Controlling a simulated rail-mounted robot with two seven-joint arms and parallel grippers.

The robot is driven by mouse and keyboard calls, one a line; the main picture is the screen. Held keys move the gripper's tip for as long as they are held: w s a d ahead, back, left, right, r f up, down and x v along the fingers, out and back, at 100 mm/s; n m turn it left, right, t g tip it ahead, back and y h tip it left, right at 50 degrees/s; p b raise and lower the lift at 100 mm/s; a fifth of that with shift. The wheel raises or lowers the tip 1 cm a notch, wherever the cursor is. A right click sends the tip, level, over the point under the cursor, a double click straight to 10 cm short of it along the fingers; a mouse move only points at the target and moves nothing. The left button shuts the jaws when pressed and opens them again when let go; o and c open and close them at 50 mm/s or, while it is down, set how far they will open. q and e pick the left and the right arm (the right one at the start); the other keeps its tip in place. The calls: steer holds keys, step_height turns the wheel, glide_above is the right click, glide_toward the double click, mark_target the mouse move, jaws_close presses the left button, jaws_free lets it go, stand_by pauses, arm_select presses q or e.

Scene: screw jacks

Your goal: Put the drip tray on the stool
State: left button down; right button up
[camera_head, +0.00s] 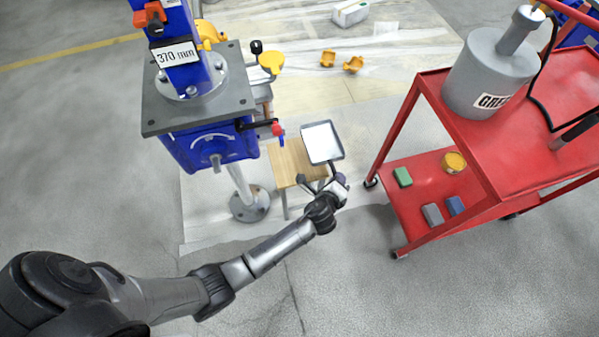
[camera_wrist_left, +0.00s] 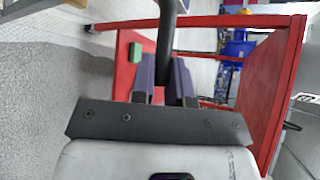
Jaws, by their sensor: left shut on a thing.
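The drip tray (camera_head: 322,142) is a pale square pan with a dark rim and a dark handle. My left gripper (camera_head: 333,174) is shut on its handle. In the left wrist view the dark handle (camera_wrist_left: 167,30) runs between the two fingers (camera_wrist_left: 165,80); the pan is out of that view. The wooden stool (camera_head: 287,163) stands left of the gripper, beside the blue jack. The tray overlaps the stool's right side in the head view; I cannot tell whether they touch. My right gripper is not in view.
The blue screw jack (camera_head: 205,147) with its grey plate stands close left of the stool. A red cart (camera_head: 420,210) stands to the right, bearing a grey canister (camera_head: 490,70) and small blocks. Yellow parts (camera_head: 340,62) lie on the floor sheet behind.

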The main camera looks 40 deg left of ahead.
arm_select(q)
steer(key=s+a+f+b, duration=0.6)
steer(key=a+f+b, duration=0.1)
steer(key=a+f, duration=0.2)
steer(key=shift+s+f, duration=0.15)
steer(key=shift+f, duration=0.65)
steer(key=shift+a+f, duration=0.1)
steer(key=c, duration=1.1)
jaws_free()
